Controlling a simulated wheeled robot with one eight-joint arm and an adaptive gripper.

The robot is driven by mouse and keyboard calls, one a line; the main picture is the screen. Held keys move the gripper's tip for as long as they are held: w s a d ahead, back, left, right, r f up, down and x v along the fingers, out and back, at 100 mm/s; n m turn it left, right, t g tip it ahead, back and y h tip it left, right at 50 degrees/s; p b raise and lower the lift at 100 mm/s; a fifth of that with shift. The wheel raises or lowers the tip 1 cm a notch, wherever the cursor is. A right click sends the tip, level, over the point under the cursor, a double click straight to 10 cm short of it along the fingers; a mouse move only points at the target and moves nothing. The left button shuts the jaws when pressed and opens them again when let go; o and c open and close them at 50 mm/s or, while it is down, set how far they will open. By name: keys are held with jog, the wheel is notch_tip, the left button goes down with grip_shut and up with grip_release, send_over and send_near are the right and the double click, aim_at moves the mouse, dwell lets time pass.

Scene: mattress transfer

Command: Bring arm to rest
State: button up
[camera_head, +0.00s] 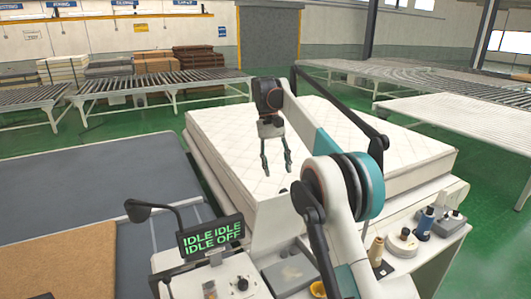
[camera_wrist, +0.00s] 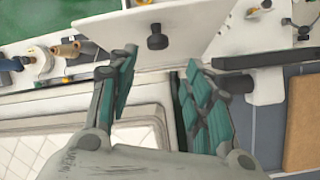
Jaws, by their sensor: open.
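My gripper (camera_head: 276,160) hangs from my arm above the near left part of a white quilted mattress (camera_head: 400,152) in the head view. Its two teal fingers point down and are spread apart with nothing between them. In the wrist view my gripper (camera_wrist: 158,90) also shows open and empty, with a white machine panel beyond the fingertips. The mattress (camera_wrist: 135,130) shows at the lower left of the wrist view, partly hidden by my gripper. My arm is bent and raised over the machine.
A display (camera_head: 211,237) reading IDLE and OFF stands on the machine at the front. Spools (camera_head: 376,251) and bottles sit on a white shelf at right. A grey table (camera_head: 80,185) lies at left. Roller conveyors (camera_head: 160,84) and stacked mattresses (camera_head: 62,68) stand behind. Green floor is clear between.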

jog(key=s+d+r+t+y, duration=0.1)
jog(key=s+d+r+t, duration=0.4)
jog(key=s+r, duration=0.65)
jog(key=s+d+f+t, duration=0.2)
jog(key=s+f, duration=0.2)
jog(key=s, duration=0.7)
jog(key=s+d+f+t, duration=0.2)
jog(key=s+d+f, duration=0.15)
jog(key=s, duration=0.75)
jog(key=s+f+t, duration=0.2)
jog(key=s+f, duration=0.6)
jog(key=f, duration=0.1)
notch_tip(320, 180, down, 26)
jog(key=b, duration=2.7)
jog(key=shift+w+y, duration=0.3)
jog(key=shift+w, duration=0.1)
jog(key=c, duration=0.3)
jog(key=shift+a, duration=0.15)
